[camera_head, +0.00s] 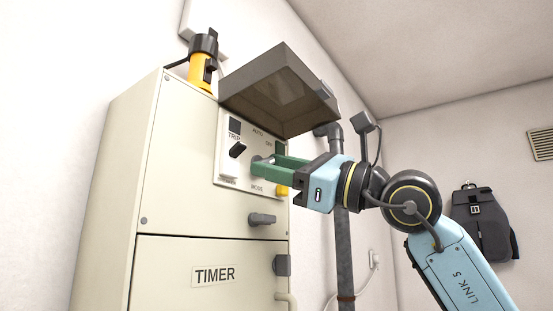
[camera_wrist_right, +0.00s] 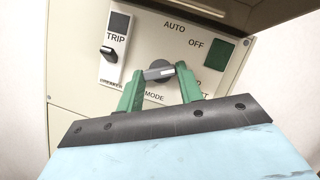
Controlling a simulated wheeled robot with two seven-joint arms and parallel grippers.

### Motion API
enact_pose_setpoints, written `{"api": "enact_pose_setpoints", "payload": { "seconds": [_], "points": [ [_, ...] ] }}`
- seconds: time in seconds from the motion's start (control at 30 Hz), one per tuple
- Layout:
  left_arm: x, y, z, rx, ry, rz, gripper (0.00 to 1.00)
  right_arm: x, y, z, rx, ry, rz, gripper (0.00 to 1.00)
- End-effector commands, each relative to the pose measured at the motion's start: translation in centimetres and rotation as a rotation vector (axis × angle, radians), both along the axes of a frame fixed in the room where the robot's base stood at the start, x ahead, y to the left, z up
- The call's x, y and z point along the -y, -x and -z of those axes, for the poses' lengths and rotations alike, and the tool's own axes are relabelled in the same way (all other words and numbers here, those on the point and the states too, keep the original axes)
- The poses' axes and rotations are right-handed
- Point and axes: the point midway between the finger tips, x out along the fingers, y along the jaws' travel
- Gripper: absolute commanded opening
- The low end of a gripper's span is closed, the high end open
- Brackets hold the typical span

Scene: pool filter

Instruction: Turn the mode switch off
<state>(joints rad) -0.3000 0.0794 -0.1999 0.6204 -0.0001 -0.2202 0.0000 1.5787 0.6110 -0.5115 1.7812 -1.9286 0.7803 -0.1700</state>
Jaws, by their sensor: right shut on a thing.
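The mode switch (camera_wrist_right: 159,71) is a grey rotary knob on the pale control panel (camera_head: 226,178), above the MODE label. In the right wrist view its bar lies nearly level, right end slightly raised. AUTO is printed above it and OFF to its upper right; a further label at lower right is partly hidden. My right gripper (camera_wrist_right: 159,82) has its green fingers on either side of the knob and is shut on it. It also shows in the head view (camera_head: 260,168), reaching the panel from the right. My left gripper is not in view.
A raised smoky cover (camera_head: 283,87) hangs above the panel, close over my right gripper. The black TRIP lever (camera_head: 237,149) is left of the switch. A latch (camera_head: 262,219) sits below. A yellow flashlight (camera_head: 200,72) stands on the cabinet; a grey pipe (camera_head: 343,250) runs behind my arm.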

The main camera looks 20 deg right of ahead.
Motion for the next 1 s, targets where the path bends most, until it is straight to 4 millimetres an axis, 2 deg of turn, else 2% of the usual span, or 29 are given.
{"api": "enact_pose_setpoints", "payload": {
  "seconds": [0.1, 0.4, 1.0],
  "points": [
    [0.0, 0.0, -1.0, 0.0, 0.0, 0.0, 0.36, 0.1, -0.1, -0.4, 0.049, 0.063, 0.0, 0.14],
    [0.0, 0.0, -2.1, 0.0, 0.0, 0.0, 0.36, 0.2, -0.1, -0.3, 0.141, 0.179, 0.002, 0.14],
    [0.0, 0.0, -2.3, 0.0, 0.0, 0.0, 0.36, 0.2, -0.1, -0.2, 0.171, 0.215, 0.002, 0.14]
  ]
}}
